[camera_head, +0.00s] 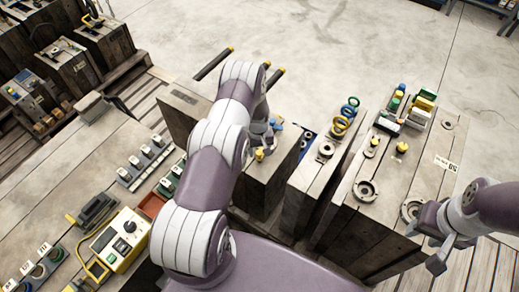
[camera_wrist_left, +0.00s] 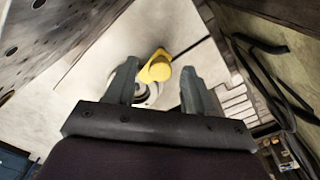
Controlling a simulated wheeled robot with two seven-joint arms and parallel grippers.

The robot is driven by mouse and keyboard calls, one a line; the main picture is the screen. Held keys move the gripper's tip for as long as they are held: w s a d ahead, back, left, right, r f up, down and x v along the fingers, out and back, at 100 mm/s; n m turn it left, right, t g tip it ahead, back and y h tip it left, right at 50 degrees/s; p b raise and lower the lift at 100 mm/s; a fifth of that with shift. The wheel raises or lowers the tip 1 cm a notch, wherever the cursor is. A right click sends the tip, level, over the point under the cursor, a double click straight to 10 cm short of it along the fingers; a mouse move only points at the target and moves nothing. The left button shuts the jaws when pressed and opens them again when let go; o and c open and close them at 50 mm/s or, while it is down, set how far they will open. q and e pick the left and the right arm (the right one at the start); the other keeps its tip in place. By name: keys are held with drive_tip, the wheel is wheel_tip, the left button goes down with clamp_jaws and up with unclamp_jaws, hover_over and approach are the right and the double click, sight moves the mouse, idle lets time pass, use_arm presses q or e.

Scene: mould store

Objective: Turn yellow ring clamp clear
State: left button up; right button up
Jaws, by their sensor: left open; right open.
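A yellow clamp piece (camera_wrist_left: 157,67) shows in the left wrist view, on a round grey base on a pale worn block. Its rounded end lies between the fingers of my left gripper (camera_wrist_left: 158,85), which is open and not closed on it. In the head view, my left gripper (camera_head: 264,138) is over the block behind my left arm, and a small yellow part (camera_head: 260,154) shows beside it. My arm hides much of that block. My right gripper (camera_head: 446,252) is open and empty at the lower right, by the right-hand block's edge.
The right-hand block (camera_head: 415,175) carries grey rings, yellow knobs (camera_head: 402,148) and a tray of coloured parts (camera_head: 405,108). A middle block (camera_head: 318,172) has yellow and blue rings (camera_head: 341,124) at its far end. A yellow control box (camera_head: 120,240) stands lower left.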

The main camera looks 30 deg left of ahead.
use_arm(q)
drive_tip(key=shift+f, duration=0.25)
drive_tip(key=shift+w+a+f, duration=0.2)
drive_tip(key=shift+f, duration=0.1)
drive_tip(key=shift+s+r, duration=0.1)
drive_tip(key=shift+r, duration=0.05)
clamp_jaws()
use_arm(e)
drive_tip(key=shift+w+a, duration=0.15)
drive_tip(key=shift+w, duration=0.05)
use_arm(q)
drive_tip(key=shift+n, duration=0.3)
use_arm(e)
drive_tip(key=shift+f, duration=0.25)
use_arm(q)
drive_tip(key=n+b, duration=0.2)
drive_tip(key=n, duration=0.1)
drive_tip(key=n+b, duration=0.2)
drive_tip(key=n, duration=0.2)
drive_tip(key=shift+d, duration=0.1)
drive_tip(key=n+b, duration=0.1)
drive_tip(key=n, duration=0.4)
drive_tip(key=shift+n+b, duration=0.85)
drive_tip(key=shift+n, duration=1.35)
use_arm(e)
wheel_tip(320, 180, down, 6)
drive_tip(key=shift+f, duration=0.1)
